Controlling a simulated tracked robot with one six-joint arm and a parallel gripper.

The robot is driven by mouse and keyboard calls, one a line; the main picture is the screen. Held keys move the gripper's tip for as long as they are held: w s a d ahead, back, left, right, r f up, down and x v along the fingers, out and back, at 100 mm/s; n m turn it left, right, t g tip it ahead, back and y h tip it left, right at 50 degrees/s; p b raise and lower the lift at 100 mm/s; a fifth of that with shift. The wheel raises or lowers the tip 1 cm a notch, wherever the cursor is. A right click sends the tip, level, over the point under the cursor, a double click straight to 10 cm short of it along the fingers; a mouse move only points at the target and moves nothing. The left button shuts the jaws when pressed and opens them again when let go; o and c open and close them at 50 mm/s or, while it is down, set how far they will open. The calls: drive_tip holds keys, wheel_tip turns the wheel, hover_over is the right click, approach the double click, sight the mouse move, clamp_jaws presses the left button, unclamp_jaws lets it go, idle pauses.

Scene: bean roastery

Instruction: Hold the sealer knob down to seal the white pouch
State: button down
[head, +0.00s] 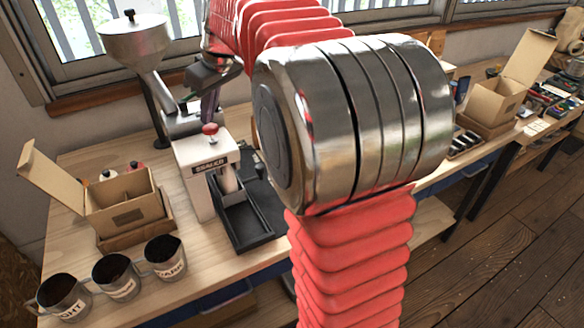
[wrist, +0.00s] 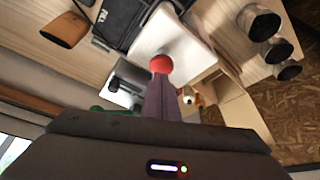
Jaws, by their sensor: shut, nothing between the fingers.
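The sealer (head: 195,165) is a white machine with a dark label, standing on the bench left of my arm. Its red knob (head: 210,129) is on top, and it also shows in the wrist view (wrist: 161,63). My gripper (head: 209,118) points down just above the knob, fingers shut and empty. In the wrist view my fingertips (wrist: 161,76) line up with the knob and overlap its edge; I cannot tell whether they touch it. I cannot make out the white pouch clearly in either view.
A black tray (head: 243,226) lies in front of the sealer. A metal hopper (head: 136,40) stands behind it to the left. An open cardboard box (head: 124,209) and three labelled metal cups (head: 116,279) stand at left. Another open box (head: 492,104) is at far right.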

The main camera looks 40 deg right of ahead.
drive_tip(key=shift+f, duration=1.45)
idle(1.4)
drive_tip(key=shift+r, duration=3.1)
drive_tip(key=shift+s, duration=0.1)
drive_tip(key=shift+s+a, duration=0.3)
drive_tip(key=s+a+f+m, duration=0.2)
drive_tip(key=s+a, duration=0.6)
drive_tip(key=s, duration=0.5)
drive_tip(key=s+a+f+m, duration=0.1)
drive_tip(key=s+a+f, duration=0.1)
drive_tip(key=s+f, duration=0.2)
drive_tip(key=s+a+f+t+h, duration=0.1)
drive_tip(key=s+f, duration=0.4)
drive_tip(key=s, duration=0.6)
drive_tip(key=shift+a+f+m, duration=0.25)
drive_tip(key=shift+a+m, duration=0.15)
drive_tip(key=shift+a, duration=0.1)
